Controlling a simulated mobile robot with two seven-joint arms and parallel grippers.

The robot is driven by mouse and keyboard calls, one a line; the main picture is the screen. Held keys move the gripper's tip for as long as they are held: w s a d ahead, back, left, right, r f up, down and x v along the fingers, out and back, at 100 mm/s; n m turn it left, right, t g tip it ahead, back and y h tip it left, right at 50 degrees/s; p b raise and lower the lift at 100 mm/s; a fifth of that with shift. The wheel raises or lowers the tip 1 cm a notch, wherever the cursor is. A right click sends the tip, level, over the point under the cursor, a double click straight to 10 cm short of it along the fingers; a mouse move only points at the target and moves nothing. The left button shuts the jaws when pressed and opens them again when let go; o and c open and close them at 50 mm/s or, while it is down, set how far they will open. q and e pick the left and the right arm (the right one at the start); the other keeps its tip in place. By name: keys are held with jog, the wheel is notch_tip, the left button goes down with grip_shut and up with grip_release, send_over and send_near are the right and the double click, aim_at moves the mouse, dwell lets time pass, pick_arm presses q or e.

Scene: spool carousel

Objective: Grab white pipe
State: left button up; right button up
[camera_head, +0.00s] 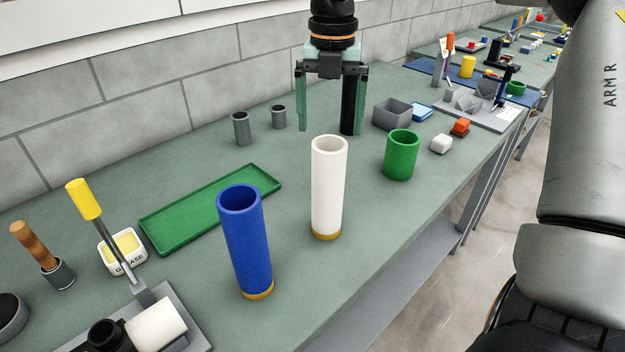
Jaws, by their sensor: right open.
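A tall white pipe (327,190) stands upright on the green bench, its lower end ringed in yellow-brown. It stands between a tall blue pipe (245,240) and a short green cylinder (401,156). My right gripper (331,120) points down beyond the white pipe, its two fingers spread with nothing between them. In the picture the fingers end above and just behind the pipe's top rim; they appear apart from it. My left gripper is out of the picture. A white cylinder (157,325) also lies in a fixture at the lower left.
A green tray (160,238) lies left of the pipes, with two small grey cups (241,129) behind it. A grease tub (122,250) and a wall border the left.

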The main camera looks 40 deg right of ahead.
aim_at(328, 177)
jog(key=f, duration=0.4)
jog(key=f+p, duration=0.1)
jog(key=f, duration=0.7)
jog(key=shift+s+a+f, duration=0.15)
jog(key=shift+s+f, duration=0.1)
jog(key=shift+s, duration=0.05)
